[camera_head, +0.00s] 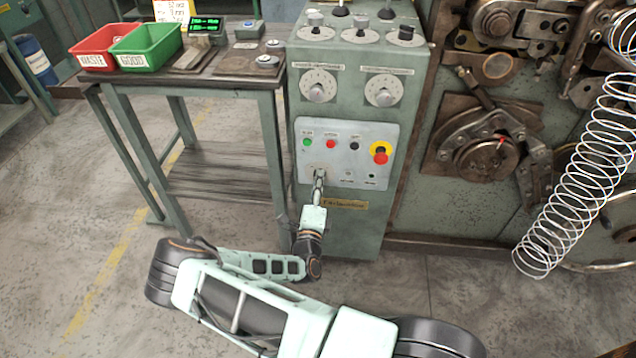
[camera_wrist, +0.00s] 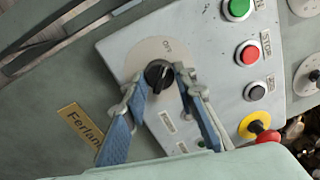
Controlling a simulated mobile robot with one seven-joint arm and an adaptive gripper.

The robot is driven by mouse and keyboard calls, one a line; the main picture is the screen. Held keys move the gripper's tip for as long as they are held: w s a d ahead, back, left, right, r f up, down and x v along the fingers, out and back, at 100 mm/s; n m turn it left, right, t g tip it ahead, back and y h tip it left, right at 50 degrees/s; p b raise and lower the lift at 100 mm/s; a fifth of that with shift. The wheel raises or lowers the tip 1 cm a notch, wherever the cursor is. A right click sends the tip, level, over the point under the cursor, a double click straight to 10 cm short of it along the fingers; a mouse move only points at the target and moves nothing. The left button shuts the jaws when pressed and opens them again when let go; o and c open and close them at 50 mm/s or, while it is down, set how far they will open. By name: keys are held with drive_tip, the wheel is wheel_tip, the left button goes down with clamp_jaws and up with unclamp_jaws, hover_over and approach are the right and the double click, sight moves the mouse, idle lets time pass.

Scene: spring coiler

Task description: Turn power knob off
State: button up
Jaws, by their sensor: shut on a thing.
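The power knob (camera_wrist: 158,75) is a black rotary knob with a pale pointer line on a beige round plate (camera_wrist: 140,55) marked OFF, on the light grey control panel. My gripper (camera_wrist: 160,80) is at the knob, with one blue-grey finger on each side of it, shut on it. In the head view my gripper (camera_head: 319,178) reaches the lower left of the panel (camera_head: 345,133) and mostly hides the knob. Whether the pointer is at OFF I cannot tell.
Above the knob on the panel are a green button (camera_head: 307,142), a red button (camera_head: 331,144), a black button (camera_head: 354,146) and a red emergency stop (camera_head: 380,153). A table (camera_head: 185,80) stands left of the cabinet. A large wire spring (camera_head: 575,190) hangs at the right.

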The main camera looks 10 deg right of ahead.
drive_tip(key=o, duration=1.2)
drive_tip(key=shift+c, duration=0.2)
drive_tip(key=v, duration=1.2)
